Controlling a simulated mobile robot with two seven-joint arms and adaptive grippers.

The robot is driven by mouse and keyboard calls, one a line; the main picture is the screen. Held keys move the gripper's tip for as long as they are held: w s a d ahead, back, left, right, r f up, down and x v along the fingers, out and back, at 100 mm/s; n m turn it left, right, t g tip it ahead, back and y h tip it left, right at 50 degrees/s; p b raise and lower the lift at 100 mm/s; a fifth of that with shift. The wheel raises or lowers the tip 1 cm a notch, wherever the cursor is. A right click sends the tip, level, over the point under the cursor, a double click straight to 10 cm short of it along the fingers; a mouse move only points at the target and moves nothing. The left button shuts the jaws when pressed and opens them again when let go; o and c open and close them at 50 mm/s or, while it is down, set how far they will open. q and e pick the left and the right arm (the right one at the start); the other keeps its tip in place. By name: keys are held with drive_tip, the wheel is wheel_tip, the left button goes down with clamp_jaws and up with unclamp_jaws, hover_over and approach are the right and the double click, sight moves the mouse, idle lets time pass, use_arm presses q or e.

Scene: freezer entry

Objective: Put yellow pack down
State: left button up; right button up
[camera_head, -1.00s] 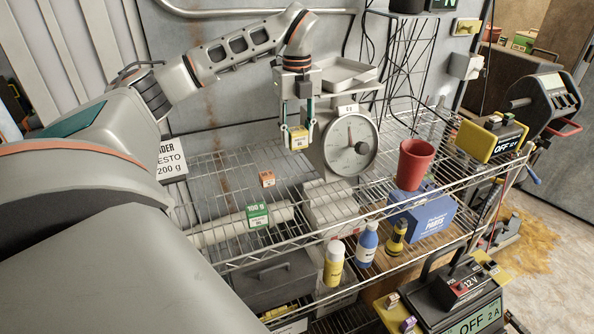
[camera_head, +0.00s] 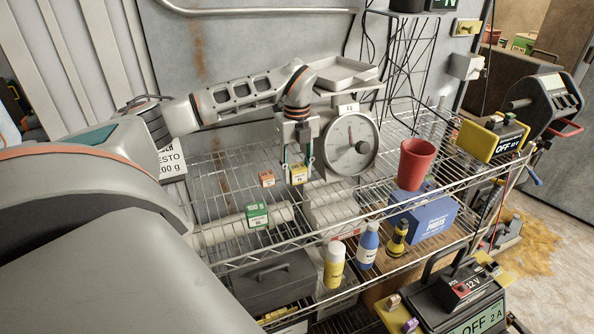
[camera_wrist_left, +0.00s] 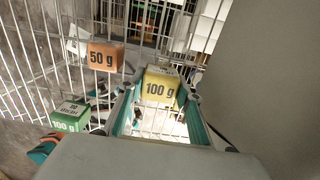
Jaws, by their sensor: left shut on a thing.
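The yellow pack (camera_head: 298,174), marked 100 g in the wrist view (camera_wrist_left: 160,87), is between the fingers of my left gripper (camera_head: 297,170). The gripper is shut on it and points down at the wire shelf (camera_head: 230,165), left of the scale. I cannot tell whether the pack touches the wires. The orange 50 g pack (camera_head: 267,179) sits on the shelf to the left of it; it also shows in the wrist view (camera_wrist_left: 105,57). The green 100 g pack (camera_head: 257,215) stands nearer the front; the wrist view shows it too (camera_wrist_left: 71,116). My right gripper is not in view.
The dial scale (camera_head: 350,144) with its tray (camera_head: 345,73) stands close to the right of my left gripper. A red cup (camera_head: 414,163) stands further right. A lettered sign (camera_head: 172,163) is at the left. The shelf between the orange pack and the sign looks bare.

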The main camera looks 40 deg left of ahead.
use_arm(q)
drive_tip(key=shift+f, duration=0.1)
drive_tip(key=o, duration=1.1)
drive_tip(key=shift+o, duration=0.2)
